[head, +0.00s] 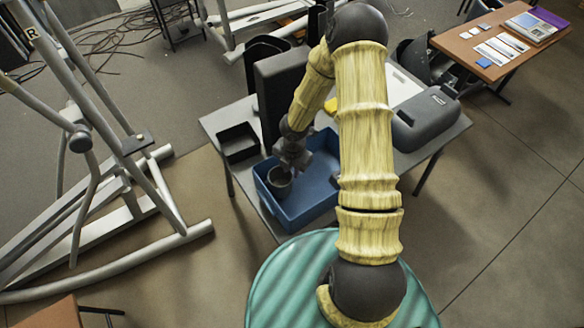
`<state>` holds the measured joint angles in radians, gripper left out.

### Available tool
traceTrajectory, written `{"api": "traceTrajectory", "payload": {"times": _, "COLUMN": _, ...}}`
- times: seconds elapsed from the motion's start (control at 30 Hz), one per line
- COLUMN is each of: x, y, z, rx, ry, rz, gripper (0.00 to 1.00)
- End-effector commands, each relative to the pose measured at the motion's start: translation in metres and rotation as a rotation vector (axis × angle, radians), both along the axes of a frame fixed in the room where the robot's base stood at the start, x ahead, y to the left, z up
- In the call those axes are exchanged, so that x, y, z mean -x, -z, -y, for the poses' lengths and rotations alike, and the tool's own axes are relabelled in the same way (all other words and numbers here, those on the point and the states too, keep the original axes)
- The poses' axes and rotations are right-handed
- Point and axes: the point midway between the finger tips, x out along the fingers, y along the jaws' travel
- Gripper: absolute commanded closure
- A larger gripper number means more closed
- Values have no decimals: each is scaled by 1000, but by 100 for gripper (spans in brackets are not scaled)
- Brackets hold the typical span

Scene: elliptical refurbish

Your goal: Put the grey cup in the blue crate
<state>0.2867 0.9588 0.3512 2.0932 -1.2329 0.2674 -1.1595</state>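The blue crate (318,197) stands on a grey table in the middle of the head view. The grey cup (279,183) is at the left part of the crate, within its outline. I cannot tell whether it rests on the crate floor or hangs above it. My gripper (287,168) is directly above and beside the cup, touching or very near its rim. The fingers are small and partly merge with the cup, so their grip is unclear. My arm hides part of the crate's right side.
A black open box (238,143) stands left of the crate on the grey table (214,122). A dark upright panel (277,85) stands behind. A dark grey case (425,118) lies at the right. An exercise machine (90,190) fills the left floor.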

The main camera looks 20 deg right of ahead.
Motion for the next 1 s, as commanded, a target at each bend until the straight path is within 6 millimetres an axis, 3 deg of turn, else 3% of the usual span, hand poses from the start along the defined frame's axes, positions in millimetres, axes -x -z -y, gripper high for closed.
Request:
{"api": "traceTrajectory", "payload": {"times": 0.13, "x": 1, "y": -7, "z": 1, "rx": 8, "ry": 39, "rz": 2, "gripper": 75}}
{"api": "traceTrajectory", "payload": {"times": 0.27, "x": 4, "y": -33, "z": 7, "rx": 35, "ry": 201, "rz": 10, "gripper": 75}}
{"api": "traceTrajectory", "payload": {"times": 0.47, "x": 22, "y": -96, "z": 18, "rx": 70, "ry": 657, "rz": 47, "gripper": 75}}
{"api": "traceTrajectory", "payload": {"times": 0.7, "x": 57, "y": -167, "z": 20, "rx": 25, "ry": 1260, "rz": 109, "gripper": 75}}
{"api": "traceTrajectory", "payload": {"times": 1.0, "x": 109, "y": -235, "z": 9, "rx": -178, "ry": 2004, "rz": 116, "gripper": 75}}
